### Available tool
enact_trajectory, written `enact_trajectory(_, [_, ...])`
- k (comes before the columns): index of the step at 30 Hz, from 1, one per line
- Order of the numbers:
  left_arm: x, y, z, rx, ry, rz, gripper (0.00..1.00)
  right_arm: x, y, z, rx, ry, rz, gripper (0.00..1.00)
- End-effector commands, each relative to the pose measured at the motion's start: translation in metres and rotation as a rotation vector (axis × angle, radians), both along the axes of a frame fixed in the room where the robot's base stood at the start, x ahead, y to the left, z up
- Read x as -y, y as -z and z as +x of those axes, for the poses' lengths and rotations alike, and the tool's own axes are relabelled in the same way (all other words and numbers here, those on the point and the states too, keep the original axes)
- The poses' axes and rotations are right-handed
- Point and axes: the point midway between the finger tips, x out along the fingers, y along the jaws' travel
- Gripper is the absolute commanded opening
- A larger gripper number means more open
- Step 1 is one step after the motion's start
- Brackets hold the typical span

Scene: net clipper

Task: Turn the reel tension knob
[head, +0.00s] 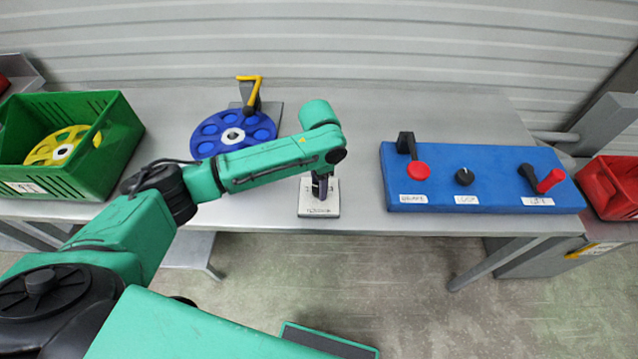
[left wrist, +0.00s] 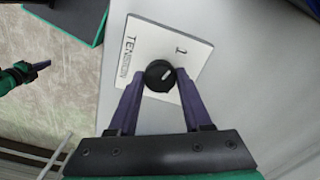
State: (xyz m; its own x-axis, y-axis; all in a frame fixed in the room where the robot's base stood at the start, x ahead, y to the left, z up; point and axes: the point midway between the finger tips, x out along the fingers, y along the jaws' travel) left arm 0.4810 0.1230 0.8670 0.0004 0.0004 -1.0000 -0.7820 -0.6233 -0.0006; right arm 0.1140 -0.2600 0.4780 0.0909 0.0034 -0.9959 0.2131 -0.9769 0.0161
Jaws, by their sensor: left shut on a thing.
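The reel tension knob (left wrist: 159,75) is a round black knob with a white pointer mark, on a white plate (head: 320,205) marked "TENSION" in the left wrist view. The plate lies near the front edge of the table. My left gripper (head: 321,190) reaches down over the plate. In the left wrist view its two purple fingers (left wrist: 160,82) are shut on the knob, one on each side. In the head view the knob is hidden by the gripper. My right gripper (left wrist: 40,66) shows in the left wrist view at the far left, away from the plate, too small to read its jaws.
A blue panel (head: 482,178) with levers and a black knob (head: 464,177) is to the right. A green crate (head: 112,160) holds a yellow reel. A red bin (head: 612,190) is far right.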

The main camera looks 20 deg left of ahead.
Motion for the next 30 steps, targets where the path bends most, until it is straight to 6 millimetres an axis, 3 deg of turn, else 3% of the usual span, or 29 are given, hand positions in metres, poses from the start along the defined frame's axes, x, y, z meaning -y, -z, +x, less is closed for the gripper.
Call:
enact_trajectory(11, [0.001, -0.005, 0.0, -0.002, 0.17, -0.001, 0.0, 0.0, -0.023, 0.0, 0.0, 0.0, 0.0, 0.0])
enact_trajectory(30, [0.001, -0.003, 0.0, 0.001, 0.75, -0.003, 0.0, 0.0, -0.063, 0.0, 0.0, 0.0, 0.0, 0.0])
